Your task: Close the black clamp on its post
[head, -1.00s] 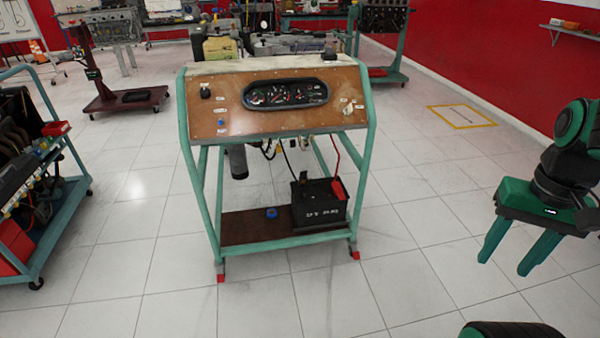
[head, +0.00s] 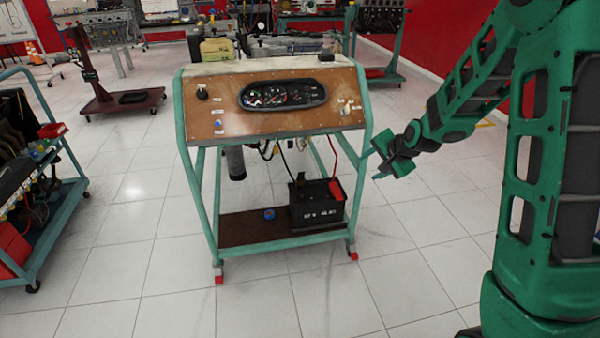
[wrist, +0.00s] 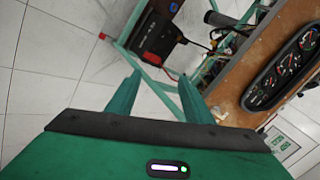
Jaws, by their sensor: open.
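The black battery (head: 318,208) sits on the lower shelf of the trainer stand. The black clamp (head: 300,180) shows as a small dark shape on the battery's top left, with a dark cable rising from it. It is too small to tell how far open it is. A red clamp or cover (head: 336,190) is on the battery's top right. My gripper (head: 370,166) is open and empty, beside the stand's right leg, above and right of the battery.
The stand's green right leg (head: 358,200) is close to my gripper. The gauge panel (head: 275,103) overhangs the battery, and cables hang under it. A blue cap (head: 269,214) lies on the shelf (head: 240,230). Floor right of the stand is free.

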